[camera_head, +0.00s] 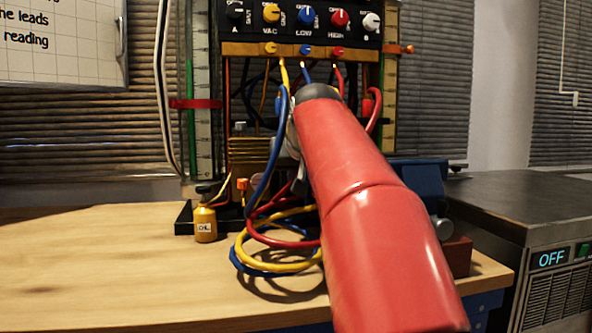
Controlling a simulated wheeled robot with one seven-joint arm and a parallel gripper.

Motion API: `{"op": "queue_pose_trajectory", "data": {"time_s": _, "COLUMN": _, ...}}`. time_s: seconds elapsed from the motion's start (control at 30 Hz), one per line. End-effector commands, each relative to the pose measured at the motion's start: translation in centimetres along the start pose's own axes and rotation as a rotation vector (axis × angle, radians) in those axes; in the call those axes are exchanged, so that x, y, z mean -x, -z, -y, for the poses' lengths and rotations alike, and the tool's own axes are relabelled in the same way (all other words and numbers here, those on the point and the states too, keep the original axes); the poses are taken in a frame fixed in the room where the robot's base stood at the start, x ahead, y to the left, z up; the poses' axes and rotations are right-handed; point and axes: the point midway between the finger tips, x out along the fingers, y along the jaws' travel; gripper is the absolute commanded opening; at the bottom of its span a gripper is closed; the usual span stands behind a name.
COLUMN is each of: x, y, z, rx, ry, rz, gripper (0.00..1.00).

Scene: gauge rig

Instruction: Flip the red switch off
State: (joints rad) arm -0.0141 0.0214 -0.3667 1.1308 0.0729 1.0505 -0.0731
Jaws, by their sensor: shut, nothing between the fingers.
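No clear red switch shows. The rig's black panel (304,37) has a red knob (340,18) marked HIGH, in a row with yellow, blue, black and white knobs. A small red plug (337,52) sits on the tan strip below it. Another small red part (368,104) shows just right of my arm. A dark red block (458,256) at the bench's right edge is partly hidden by my arm. My red arm reaches from the bottom right up to the rig. My gripper is hidden behind it, and the arm covers the rig's lower middle.
Yellow, blue and red leads (262,257) loop on the wooden bench (90,260). A small yellow weight (205,222) stands on the bench, which is clear to the left. A grey machine (540,210) with a display (550,259) reading OFF stands at the right.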

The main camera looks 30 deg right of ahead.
Motion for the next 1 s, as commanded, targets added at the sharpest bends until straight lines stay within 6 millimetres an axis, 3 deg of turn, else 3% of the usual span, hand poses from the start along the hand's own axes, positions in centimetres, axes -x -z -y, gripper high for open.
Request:
{"op": "queue_pose_trajectory", "data": {"time_s": 0.27, "x": 0.0, "y": 0.0, "z": 0.0, "rx": 0.0, "ry": 0.0, "rz": -0.001, "gripper": 0.0}}
{"op": "queue_pose_trajectory", "data": {"time_s": 0.57, "x": -1.6, "y": -1.1, "z": -0.1, "rx": -0.001, "ry": -0.001, "rz": -0.116, "gripper": 0.0}}
{"op": "queue_pose_trajectory", "data": {"time_s": 1.0, "x": -1.2, "y": -0.2, "z": 0.0, "rx": 0.001, "ry": -0.002, "rz": -0.115, "gripper": 0.0}}
